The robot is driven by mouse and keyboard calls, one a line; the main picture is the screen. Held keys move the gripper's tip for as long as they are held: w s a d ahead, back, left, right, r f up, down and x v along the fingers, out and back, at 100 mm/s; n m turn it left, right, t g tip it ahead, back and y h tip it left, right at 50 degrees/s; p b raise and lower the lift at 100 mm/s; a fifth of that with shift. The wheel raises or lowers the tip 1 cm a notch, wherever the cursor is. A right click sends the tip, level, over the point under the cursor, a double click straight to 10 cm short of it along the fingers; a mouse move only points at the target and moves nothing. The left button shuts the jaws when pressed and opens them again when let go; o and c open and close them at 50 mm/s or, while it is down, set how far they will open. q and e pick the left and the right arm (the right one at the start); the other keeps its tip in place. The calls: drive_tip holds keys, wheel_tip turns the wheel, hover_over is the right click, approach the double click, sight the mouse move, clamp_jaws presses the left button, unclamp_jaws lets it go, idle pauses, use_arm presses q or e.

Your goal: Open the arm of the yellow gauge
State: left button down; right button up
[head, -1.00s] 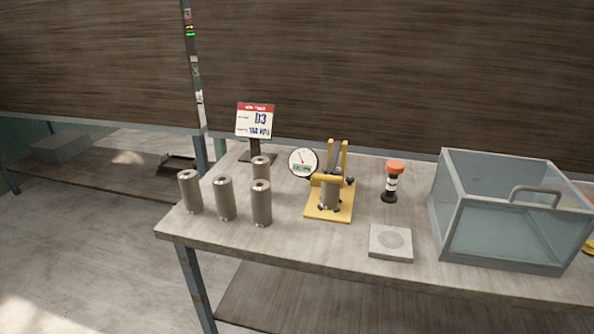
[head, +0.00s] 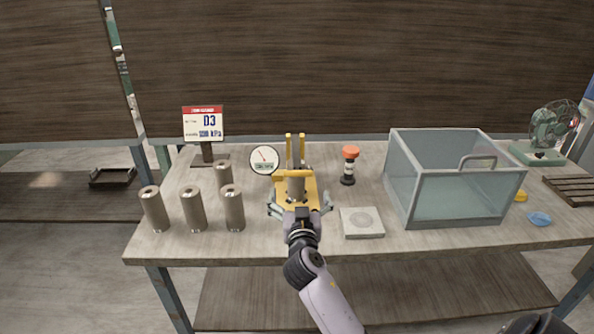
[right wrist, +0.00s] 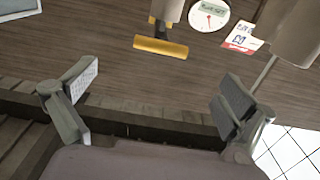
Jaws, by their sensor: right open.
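The yellow gauge (head: 281,188) stands on the table, with a yellow base plate, two upright posts and a round white dial (head: 264,159) at its left. A grey metal cylinder (head: 297,189) sits in it, with a yellow crossbar (head: 293,175) in front of or over its top; the exact contact is unclear. In the right wrist view the yellow crossbar (right wrist: 160,46) and dial (right wrist: 209,15) show above my fingers. My right gripper (head: 299,206) is open and empty, just in front of the gauge, its fingers spread to either side. My left gripper is not in view.
Several metal cylinders (head: 193,209) stand left of the gauge, near a D3 sign (head: 203,124). Right are an orange-topped black post (head: 349,165), a flat grey square pad (head: 362,223) and a clear bin (head: 440,210). A green fan (head: 543,140) stands at far right.

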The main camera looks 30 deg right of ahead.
sight(298, 176)
drive_tip(key=p+x, duration=0.1)
drive_tip(key=x, duration=0.9)
drive_tip(key=shift+w, duration=0.2)
drive_tip(key=shift+c, duration=0.4)
